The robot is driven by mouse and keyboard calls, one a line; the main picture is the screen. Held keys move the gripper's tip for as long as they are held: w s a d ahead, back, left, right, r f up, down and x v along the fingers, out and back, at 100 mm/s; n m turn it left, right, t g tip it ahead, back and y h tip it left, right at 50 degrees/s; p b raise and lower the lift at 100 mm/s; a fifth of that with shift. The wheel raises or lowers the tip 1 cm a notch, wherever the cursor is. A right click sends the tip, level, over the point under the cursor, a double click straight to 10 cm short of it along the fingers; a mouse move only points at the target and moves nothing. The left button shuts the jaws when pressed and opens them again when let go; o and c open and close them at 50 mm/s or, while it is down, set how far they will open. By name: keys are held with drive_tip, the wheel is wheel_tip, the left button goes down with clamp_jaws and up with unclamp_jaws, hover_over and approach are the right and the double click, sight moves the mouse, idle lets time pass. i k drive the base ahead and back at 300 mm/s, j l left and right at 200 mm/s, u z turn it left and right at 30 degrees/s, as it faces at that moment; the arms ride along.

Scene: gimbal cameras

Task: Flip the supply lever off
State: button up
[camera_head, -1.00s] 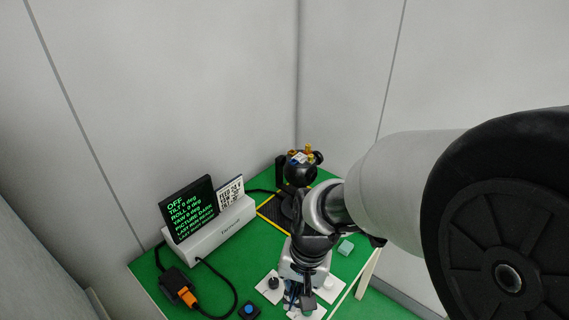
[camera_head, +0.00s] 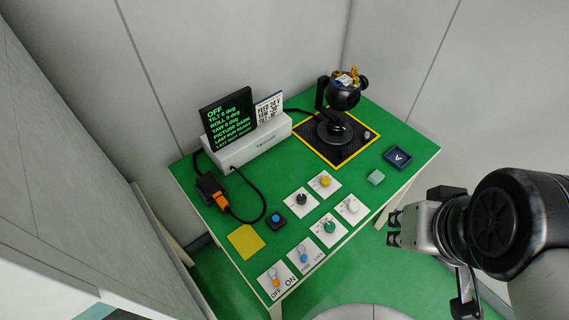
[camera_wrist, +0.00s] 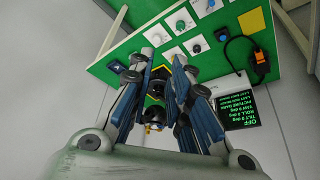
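A white plate (camera_head: 265,287) marked OFF and ON sits at the front left corner of the green table, with a small orange-tipped lever (camera_head: 276,282) on it. It appears to be the supply lever; which way it is thrown is too small to tell. My gripper (camera_head: 393,229) is open and empty, off the table's right front edge, well away from both levers. In the wrist view my gripper (camera_wrist: 163,65) shows two spread fingers with nothing between them.
A dark screen (camera_head: 230,117) reads OFF at its top. A black gimbal camera (camera_head: 343,93) stands on a yellow-edged mat (camera_head: 357,157). A grey panel stands at left.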

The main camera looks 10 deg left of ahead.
sight(272, 273)
drive_tip(key=i+l+u, duration=0.15)
drive_tip(key=l, duration=0.25)
drive_tip(key=l+u, duration=0.15)
drive_tip(key=l, duration=0.25)
drive_tip(key=u, duration=1.45)
drive_tip(key=i+l, duration=0.05)
